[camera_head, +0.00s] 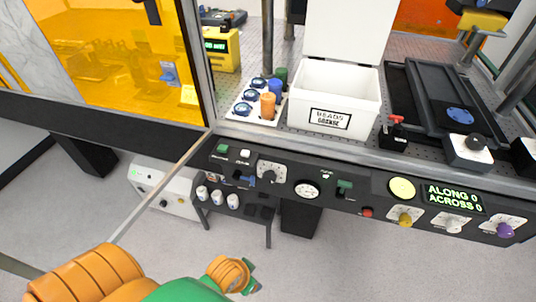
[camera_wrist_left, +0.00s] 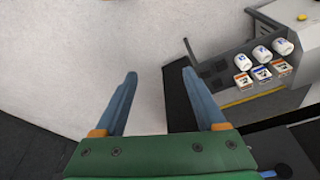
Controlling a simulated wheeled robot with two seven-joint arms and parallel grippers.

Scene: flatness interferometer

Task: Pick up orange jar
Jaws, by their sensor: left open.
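The orange jar (camera_head: 267,106) stands upright at the front right of a white holder (camera_head: 241,116), on the perforated bench top in the head view. A blue jar (camera_head: 275,87) and a green jar (camera_head: 282,74) stand behind it. My left arm shows at the bottom of the head view, well below and in front of the bench, far from the jar; its fingertips are not clear there. In the left wrist view my left gripper (camera_wrist_left: 158,78) is open and empty, its blue-grey fingers spread above the floor. The orange jar is not in the wrist view.
A white lidded box (camera_head: 346,88) stands just right of the jars. Several dark round items (camera_head: 250,95) sit left of the jar. The control panel (camera_head: 325,185) forms the bench's front edge. A low shelf with white containers (camera_wrist_left: 264,54) shows in the wrist view.

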